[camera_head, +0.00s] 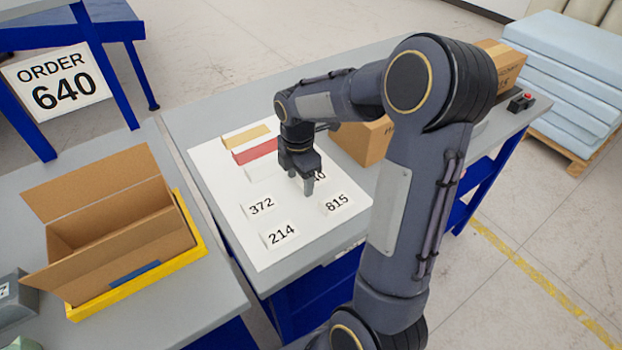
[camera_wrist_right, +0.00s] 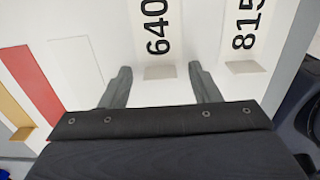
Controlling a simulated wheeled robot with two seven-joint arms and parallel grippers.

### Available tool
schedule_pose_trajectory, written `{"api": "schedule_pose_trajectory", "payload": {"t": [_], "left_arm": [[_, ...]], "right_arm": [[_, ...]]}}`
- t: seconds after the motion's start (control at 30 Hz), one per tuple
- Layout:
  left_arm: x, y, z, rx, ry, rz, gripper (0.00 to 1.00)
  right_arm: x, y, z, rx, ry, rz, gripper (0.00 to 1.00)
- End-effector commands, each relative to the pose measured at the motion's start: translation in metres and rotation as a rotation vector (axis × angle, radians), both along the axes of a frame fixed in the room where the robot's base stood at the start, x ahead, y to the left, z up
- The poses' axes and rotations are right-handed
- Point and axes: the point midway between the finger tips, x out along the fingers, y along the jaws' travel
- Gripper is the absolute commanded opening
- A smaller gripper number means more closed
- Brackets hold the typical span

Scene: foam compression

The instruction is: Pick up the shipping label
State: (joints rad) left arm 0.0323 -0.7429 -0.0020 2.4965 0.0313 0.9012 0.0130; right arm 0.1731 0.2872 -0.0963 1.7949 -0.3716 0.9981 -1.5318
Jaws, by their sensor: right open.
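The shipping label 640 (camera_wrist_right: 157,45) lies on a white sheet and shows between my right fingertips in the right wrist view. In the head view only part of label 640 (camera_head: 317,177) shows behind my right gripper (camera_head: 303,188). The right gripper is open and empty, pointing down just over this label; I cannot tell the exact height. In the wrist view its two fingers (camera_wrist_right: 161,80) stand on either side of the label's lower part. Label 815 (camera_head: 337,203), label 372 (camera_head: 262,206) and label 214 (camera_head: 280,234) lie nearby. My left gripper is not in view.
Yellow, red and white strips (camera_head: 253,150) lie at the sheet's far side. A closed carton (camera_head: 362,141) stands behind the gripper. An open box (camera_head: 122,230) sits in a yellow tray at left. A sign reading ORDER 640 (camera_head: 60,86) stands beyond it.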

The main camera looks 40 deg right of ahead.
Motion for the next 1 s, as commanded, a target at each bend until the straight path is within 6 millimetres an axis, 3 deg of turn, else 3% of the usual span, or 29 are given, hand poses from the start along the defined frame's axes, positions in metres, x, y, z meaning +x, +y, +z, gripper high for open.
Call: {"api": "schedule_pose_trajectory", "payload": {"t": [0.1,0.43,0.77,1.0], "left_arm": [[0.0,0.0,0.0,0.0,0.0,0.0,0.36],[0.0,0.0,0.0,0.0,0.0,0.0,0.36],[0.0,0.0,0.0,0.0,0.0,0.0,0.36],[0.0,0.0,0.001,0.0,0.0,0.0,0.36]], "right_arm": [[0.0,0.0,0.0,0.0,0.0,-0.001,0.55],[0.0,0.0,0.0,0.0,0.0,-0.001,0.12],[0.0,0.0,0.004,0.0,0.0,-0.001,0.12],[0.001,0.0,0.033,0.0,-0.004,-0.002,0.12]]}}
